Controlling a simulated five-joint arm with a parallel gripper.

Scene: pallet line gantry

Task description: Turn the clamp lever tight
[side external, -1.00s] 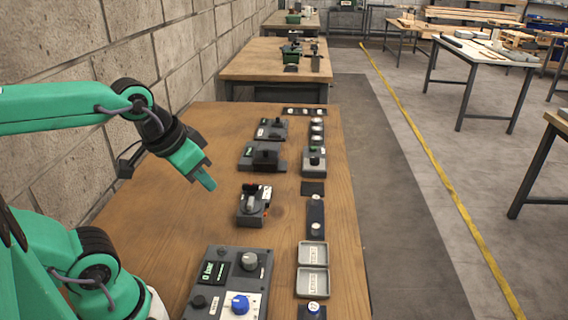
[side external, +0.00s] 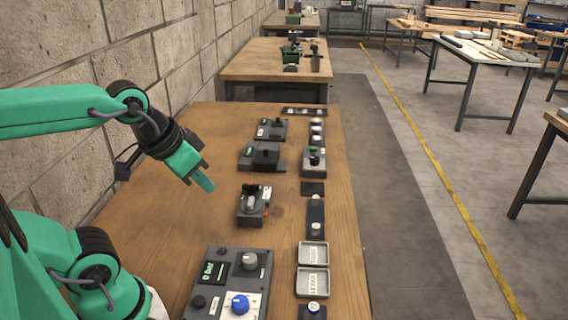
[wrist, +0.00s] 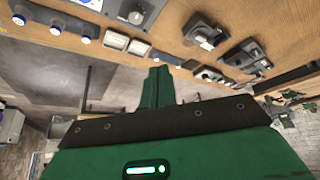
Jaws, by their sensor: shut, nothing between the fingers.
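The clamp block (side external: 242,217) is a small dark unit in the middle of the near bench, with a pale grey lever (side external: 249,202) on top and a small orange-red part on its right side. The block also shows in the wrist view (wrist: 193,30), near the top right of centre, with its lever (wrist: 206,41). My gripper (side external: 209,187) is shut and empty. It hangs above the bench, up and to the left of the block, apart from the lever. In the wrist view the green fingers (wrist: 157,88) point up the picture, to the left of the block.
A control panel (side external: 222,294) with a blue knob and a display stands nearest the camera. Two grey trays (side external: 313,268) lie at the right edge of the bench. Dark switch units (side external: 260,157) stand beyond the block. The bench left of the block is bare.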

